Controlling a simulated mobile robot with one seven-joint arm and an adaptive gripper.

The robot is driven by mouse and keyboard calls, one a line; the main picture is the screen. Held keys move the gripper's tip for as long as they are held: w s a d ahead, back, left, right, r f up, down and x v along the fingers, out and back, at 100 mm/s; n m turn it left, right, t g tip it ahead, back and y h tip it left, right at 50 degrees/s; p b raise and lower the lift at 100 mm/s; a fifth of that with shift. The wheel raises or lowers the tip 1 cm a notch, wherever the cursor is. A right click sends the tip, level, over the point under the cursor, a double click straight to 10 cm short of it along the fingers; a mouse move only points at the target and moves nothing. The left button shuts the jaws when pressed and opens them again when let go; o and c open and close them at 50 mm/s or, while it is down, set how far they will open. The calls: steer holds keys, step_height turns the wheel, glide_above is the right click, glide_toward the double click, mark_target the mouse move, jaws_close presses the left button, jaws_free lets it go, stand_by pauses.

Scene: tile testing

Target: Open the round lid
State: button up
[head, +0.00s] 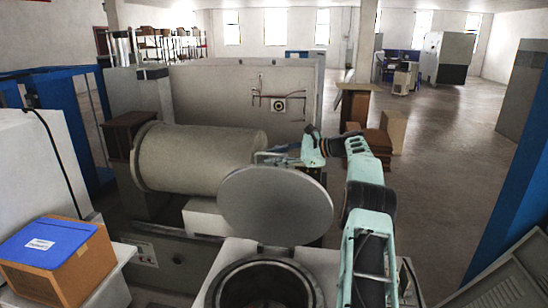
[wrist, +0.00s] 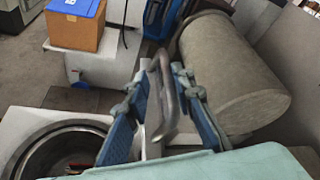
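The round lid (head: 275,205) is a grey disc, raised and standing steeply above the round opening (head: 266,284) of a pale housing in the head view. The opening is uncovered, and it also shows at the lower left of the wrist view (wrist: 62,150). My gripper is beyond the lid's upper edge in the head view, partly hidden. In the wrist view, the two blue fingers of my gripper (wrist: 165,76) stand apart on either side of a curved metal handle (wrist: 171,100). Some space shows beside the handle; whether a finger touches it is unclear.
A large grey cylinder (head: 200,160) lies behind the lid, close to my gripper, and also shows in the wrist view (wrist: 235,75). A brown box with a blue top (head: 55,262) stands at the left. Open floor (head: 435,170) lies to the right.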

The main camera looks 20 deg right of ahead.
steer(key=v, duration=1.2)
steer(key=shift+w+f, duration=0.1)
stand_by(0.4)
